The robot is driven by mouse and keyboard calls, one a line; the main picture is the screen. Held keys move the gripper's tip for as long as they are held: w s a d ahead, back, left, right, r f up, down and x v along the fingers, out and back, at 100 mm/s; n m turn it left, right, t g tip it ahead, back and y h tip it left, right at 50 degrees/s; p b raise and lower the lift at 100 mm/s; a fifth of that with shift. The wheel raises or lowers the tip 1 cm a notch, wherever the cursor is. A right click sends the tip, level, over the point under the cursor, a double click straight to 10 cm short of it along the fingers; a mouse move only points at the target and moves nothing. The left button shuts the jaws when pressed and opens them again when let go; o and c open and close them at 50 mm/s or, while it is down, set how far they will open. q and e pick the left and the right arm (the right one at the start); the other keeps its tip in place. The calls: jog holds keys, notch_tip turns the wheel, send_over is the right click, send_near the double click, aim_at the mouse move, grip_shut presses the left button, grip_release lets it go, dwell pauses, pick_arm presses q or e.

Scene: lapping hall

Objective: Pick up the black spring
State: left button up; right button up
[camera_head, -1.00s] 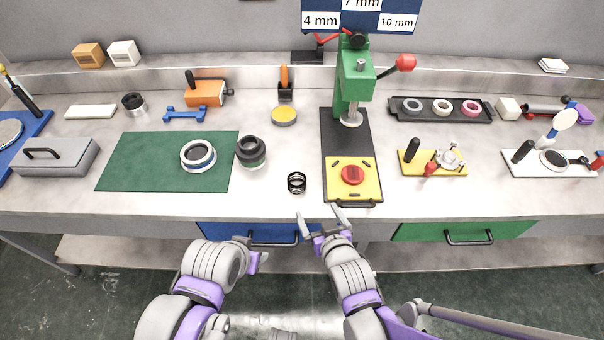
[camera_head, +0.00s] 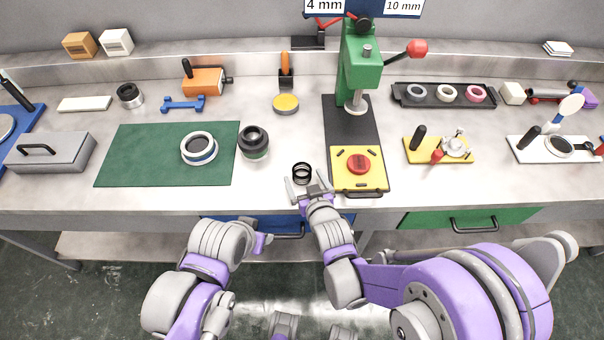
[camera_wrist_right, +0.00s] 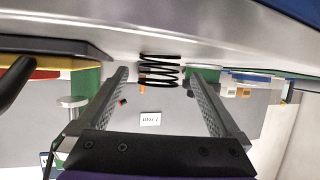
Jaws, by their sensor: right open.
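The black spring (camera_head: 302,173) stands on the grey bench top, left of the yellow base of the green press. My right gripper (camera_head: 306,186) is open at the bench's front edge, just in front of the spring. In the right wrist view the spring (camera_wrist_right: 159,70) shows between the two open fingers (camera_wrist_right: 160,82), near their tips and not gripped. I cannot tell whether a finger touches it. My left gripper (camera_head: 264,243) is low in front of the bench, by the blue drawer; its jaw state is unclear.
The green press (camera_head: 360,72) has a yellow plate (camera_head: 345,181) with a red button, close right of the spring. A dark ringed cylinder (camera_head: 254,142) and a green mat (camera_head: 130,160) with a white ring (camera_head: 198,148) lie to the left. The bench behind the spring is clear.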

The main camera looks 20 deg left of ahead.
aim_at(302, 172)
jog(key=x, duration=0.3)
jog(key=shift+w+a, duration=0.1)
jog(key=shift+w, duration=0.2)
jog(key=shift+c, duration=0.2)
jog(key=shift+r, duration=0.1)
jog(key=c, duration=1.3)
